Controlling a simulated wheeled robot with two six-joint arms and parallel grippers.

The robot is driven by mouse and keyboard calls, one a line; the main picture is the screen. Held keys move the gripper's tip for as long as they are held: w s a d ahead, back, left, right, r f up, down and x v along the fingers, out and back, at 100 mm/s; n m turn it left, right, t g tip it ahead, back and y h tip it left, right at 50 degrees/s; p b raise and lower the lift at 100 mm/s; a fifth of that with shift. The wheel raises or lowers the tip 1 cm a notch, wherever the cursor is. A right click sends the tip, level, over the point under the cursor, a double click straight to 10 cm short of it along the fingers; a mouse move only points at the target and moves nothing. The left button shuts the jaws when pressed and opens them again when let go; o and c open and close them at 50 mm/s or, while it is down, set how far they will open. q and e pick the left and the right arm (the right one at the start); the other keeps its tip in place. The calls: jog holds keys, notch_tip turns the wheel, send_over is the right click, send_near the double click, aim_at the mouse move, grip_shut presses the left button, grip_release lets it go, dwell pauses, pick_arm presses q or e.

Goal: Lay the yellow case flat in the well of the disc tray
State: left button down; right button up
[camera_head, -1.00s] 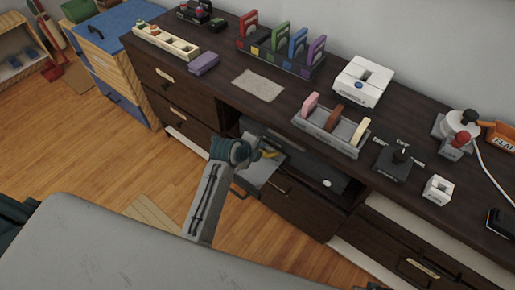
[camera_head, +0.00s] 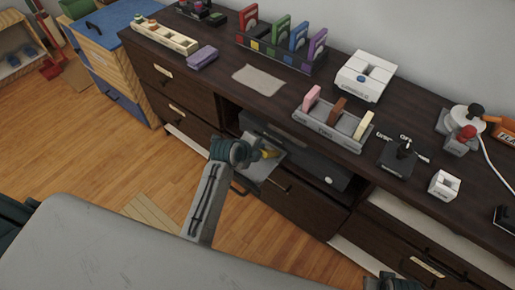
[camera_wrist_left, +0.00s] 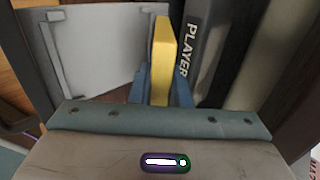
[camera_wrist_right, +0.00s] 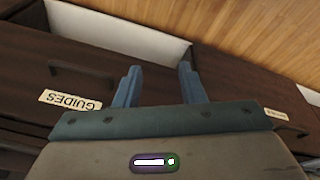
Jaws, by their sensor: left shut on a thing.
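The yellow case (camera_head: 268,154) is held in my left gripper (camera_head: 262,152) in front of the cabinet's open bay. In the left wrist view the yellow case (camera_wrist_left: 163,58) stands on edge between the two blue fingers (camera_wrist_left: 160,88), which are shut on it. The pale grey disc tray (camera_wrist_left: 95,55), with small raised corner pieces, lies beside it on the left. In the head view the tray (camera_head: 257,170) is partly hidden by my gripper. I cannot tell whether the case touches it. My right gripper (camera_wrist_right: 160,85) is open and empty, facing drawer fronts.
The dark player (camera_wrist_left: 197,52) sits in the cabinet bay, right of the case. On the cabinet top stand a grey rack (camera_head: 333,127) with pink, brown and cream cases, a rack of coloured cases (camera_head: 280,50) and a white device (camera_head: 364,77). A drawer (camera_head: 290,198) is below.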

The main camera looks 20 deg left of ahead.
pick_arm(q)
jog(key=shift+s+a+f+t+b, duration=0.15)
jog(key=shift+s+f+t+b, duration=0.2)
jog(key=shift+b, duration=0.4)
pick_arm(e)
notch_tip(320, 180, up, 6)
jog(key=shift+s+a+r, duration=0.15)
jog(key=shift+a+r, duration=0.1)
jog(key=shift+a, duration=0.05)
pick_arm(q)
jog(key=c, duration=1.3)
grip_release()
pick_arm(e)
jog(key=shift+d+f, duration=0.1)
pick_arm(q)
jog(key=v, duration=1)
jog(key=shift+s+a+p, duration=0.25)
jog(key=shift+s+p, duration=0.05)
jog(key=shift+s, duration=0.1)
pick_arm(e)
notch_tip(320, 180, down, 3)
jog(key=shift+w+d, duration=0.1)
jog(key=shift+w, duration=0.15)
